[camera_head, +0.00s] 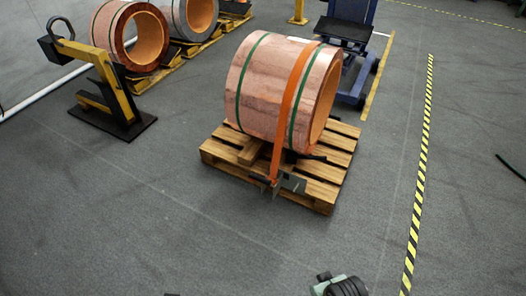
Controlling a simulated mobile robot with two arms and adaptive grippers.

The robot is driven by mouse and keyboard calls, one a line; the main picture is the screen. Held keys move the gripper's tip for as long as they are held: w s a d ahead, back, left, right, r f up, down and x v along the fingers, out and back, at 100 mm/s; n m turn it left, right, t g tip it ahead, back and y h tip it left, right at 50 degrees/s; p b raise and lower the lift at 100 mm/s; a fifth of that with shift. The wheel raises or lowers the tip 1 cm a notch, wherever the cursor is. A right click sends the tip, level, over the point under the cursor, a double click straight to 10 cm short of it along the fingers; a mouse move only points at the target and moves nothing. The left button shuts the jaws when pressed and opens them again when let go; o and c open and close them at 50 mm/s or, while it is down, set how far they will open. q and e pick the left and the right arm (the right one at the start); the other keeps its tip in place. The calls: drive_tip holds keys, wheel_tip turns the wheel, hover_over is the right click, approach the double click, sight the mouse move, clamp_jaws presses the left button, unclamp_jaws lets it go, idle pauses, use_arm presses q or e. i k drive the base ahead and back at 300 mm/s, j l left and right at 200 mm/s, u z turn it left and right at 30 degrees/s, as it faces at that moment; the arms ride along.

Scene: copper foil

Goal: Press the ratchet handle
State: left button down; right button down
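A metal ratchet (288,183) with its handle hangs at the lower end of an orange strap (290,105), at the near edge of a wooden pallet (315,190). The strap runs over a large copper foil coil (268,85) that lies on its side on the pallet. Two green bands also circle the coil. The ratchet is small here, and I cannot tell how far its handle is open. A grey-green and black part at the bottom edge seems to be mine.
A yellow lifting hook on a black base (120,125) stands at left. More coils (130,35) sit on pallets behind it. A blue stand (350,40) is close behind the coil. A yellow-black floor stripe (420,170) runs at right. The floor in front of the pallet is clear.

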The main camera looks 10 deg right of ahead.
sight(252, 175)
drive_tip(key=i+j, duration=0.15)
drive_tip(key=i, duration=0.3)
drive_tip(key=i+j, duration=0.15)
drive_tip(key=i, duration=0.25)
